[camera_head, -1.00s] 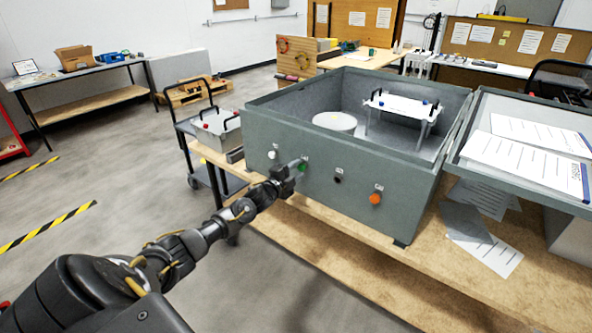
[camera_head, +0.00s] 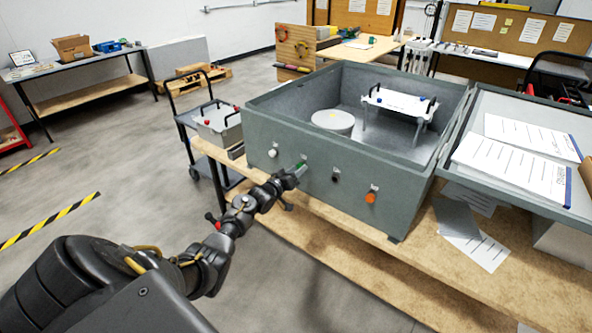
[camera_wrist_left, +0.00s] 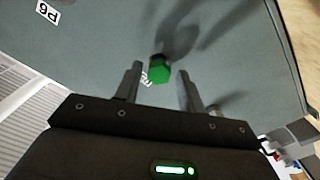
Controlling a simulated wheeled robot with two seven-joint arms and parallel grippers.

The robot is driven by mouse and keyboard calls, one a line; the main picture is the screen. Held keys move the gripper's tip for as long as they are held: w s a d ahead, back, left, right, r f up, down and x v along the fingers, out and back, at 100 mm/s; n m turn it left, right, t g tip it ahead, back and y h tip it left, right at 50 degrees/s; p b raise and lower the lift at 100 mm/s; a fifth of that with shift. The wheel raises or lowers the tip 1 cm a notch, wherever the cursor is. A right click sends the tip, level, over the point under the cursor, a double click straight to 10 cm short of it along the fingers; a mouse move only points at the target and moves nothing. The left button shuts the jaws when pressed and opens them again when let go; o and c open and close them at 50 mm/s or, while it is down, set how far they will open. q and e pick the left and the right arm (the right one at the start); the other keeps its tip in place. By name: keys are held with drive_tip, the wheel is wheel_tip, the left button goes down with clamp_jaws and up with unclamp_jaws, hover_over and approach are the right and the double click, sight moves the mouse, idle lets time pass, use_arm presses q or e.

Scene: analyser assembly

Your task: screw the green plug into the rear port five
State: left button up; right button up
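The green plug (camera_head: 300,164) sits at the grey wall of the analyser case (camera_head: 318,186), between a white and a black plug. In the left wrist view the green hexagonal plug (camera_wrist_left: 160,70) stands at the wall beside a partly hidden label. How deep it sits in the port cannot be told. My left gripper (camera_head: 296,171) is close in front of the wall at the plug. In the left wrist view its fingers (camera_wrist_left: 159,80) are apart, one on each side of the plug, with visible gaps. My right gripper is not in view.
A white plug (camera_head: 273,152), a black plug (camera_head: 335,177) and an orange plug (camera_head: 371,196) sit along the same wall. The case stands on a wooden bench (camera_head: 345,248). A tray with papers (camera_head: 520,160) is at the right. Floor to the left is open.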

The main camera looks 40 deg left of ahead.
use_arm(q)
drive_tip(key=shift+c, duration=0.5)
clamp_jaws()
drive_tip(key=shift+p, duration=0.35)
